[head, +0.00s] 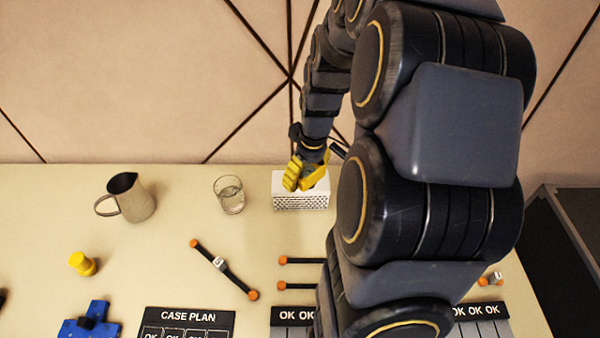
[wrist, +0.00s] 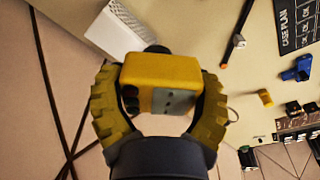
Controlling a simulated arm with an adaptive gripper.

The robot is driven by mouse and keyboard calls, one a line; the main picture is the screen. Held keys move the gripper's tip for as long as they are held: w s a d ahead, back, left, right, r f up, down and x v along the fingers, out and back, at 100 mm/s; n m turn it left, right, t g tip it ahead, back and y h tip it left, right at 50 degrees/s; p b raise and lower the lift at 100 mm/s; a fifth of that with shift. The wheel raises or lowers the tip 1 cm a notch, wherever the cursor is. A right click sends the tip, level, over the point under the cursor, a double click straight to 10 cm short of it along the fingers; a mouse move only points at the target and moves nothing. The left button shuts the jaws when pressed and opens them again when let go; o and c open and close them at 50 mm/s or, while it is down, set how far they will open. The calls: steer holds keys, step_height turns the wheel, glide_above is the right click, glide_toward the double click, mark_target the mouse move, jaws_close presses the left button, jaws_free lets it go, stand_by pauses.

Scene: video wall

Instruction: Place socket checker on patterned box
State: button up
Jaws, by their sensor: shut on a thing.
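My gripper (wrist: 160,98) is shut on the socket checker (wrist: 162,72), a yellow block with a grey face and dark round parts on one side. In the head view my gripper (head: 305,172) is at the back of the table, over the patterned box (head: 301,203), a white box with a dark dotted pattern on its front. The box also shows in the wrist view (wrist: 112,28), beyond the checker and to its upper left. The gripper hides part of the box top. I cannot tell whether the checker touches it.
A glass (head: 229,195) stands just left of the box, with a metal jug (head: 133,198) farther left. A dark bar with orange ends (head: 222,268), a yellow piece (head: 82,263), a blue part (head: 88,322) and the CASE PLAN board (head: 188,318) lie nearer.

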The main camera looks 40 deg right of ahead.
steer(key=w+d+f, duration=0.4)
steer(key=w+f, duration=0.1)
steer(key=w+d+f, duration=0.2)
steer(key=w, duration=0.1)
steer(key=shift+w+d+f, duration=0.1)
steer(key=shift+d+f, duration=0.15)
steer(key=shift+f, duration=0.15)
steer(key=shift+w+d+f, duration=0.3)
steer(key=shift+w+f, duration=0.05)
steer(key=shift+f, duration=1.65)
steer(key=shift+f, duration=0.1)
steer(key=o, duration=1.1)
steer(key=shift+o, duration=0.2)
